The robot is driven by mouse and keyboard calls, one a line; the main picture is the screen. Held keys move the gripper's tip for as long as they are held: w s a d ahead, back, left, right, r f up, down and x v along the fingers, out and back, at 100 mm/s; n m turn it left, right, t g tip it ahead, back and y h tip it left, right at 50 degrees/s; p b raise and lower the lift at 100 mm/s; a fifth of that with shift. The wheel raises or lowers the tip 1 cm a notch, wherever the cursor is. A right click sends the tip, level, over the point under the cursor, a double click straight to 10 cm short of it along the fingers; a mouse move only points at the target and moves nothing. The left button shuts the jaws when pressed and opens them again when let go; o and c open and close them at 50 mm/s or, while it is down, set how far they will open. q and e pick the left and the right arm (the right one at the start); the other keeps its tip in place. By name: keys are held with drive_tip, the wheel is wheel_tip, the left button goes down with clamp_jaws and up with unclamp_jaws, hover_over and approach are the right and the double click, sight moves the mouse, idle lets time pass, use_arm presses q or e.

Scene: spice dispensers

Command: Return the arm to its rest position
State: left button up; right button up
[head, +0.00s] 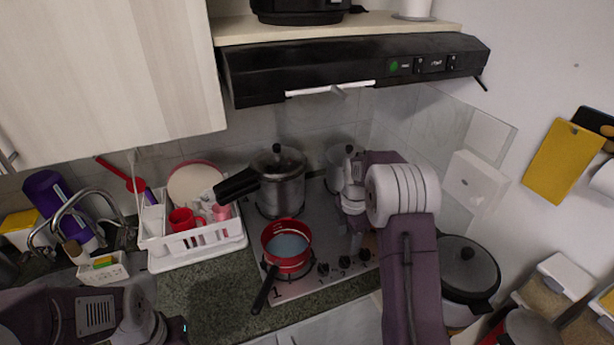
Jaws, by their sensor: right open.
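My right arm rises from the bottom right over the stove and bends at a pale grey joint.
A steel pressure cooker (282,185) and another metal pot (335,165) stand at the back of the stove under the black hood (350,70). A white dish rack (197,250) stands left. A large lidded pot (468,270) is right of my arm. Dispensers (565,275) stand far right.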

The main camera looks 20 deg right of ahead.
drive_tip(key=s+a+r+t, duration=0.1)
drive_tip(key=s+a+r, duration=0.5)
drive_tip(key=a, duration=0.3)
drive_tip(key=s+a+f+m, duration=0.1)
drive_tip(key=s+f+m, duration=0.1)
drive_tip(key=s+m, duration=0.4)
drive_tip(key=s+a+f+m, duration=0.1)
drive_tip(key=s+f+m, duration=0.2)
drive_tip(key=m, duration=1)
drive_tip(key=s, duration=0.3)
drive_tip(key=shift+s+a, duration=0.2)
drive_tip(key=shift+s, duration=0.15)
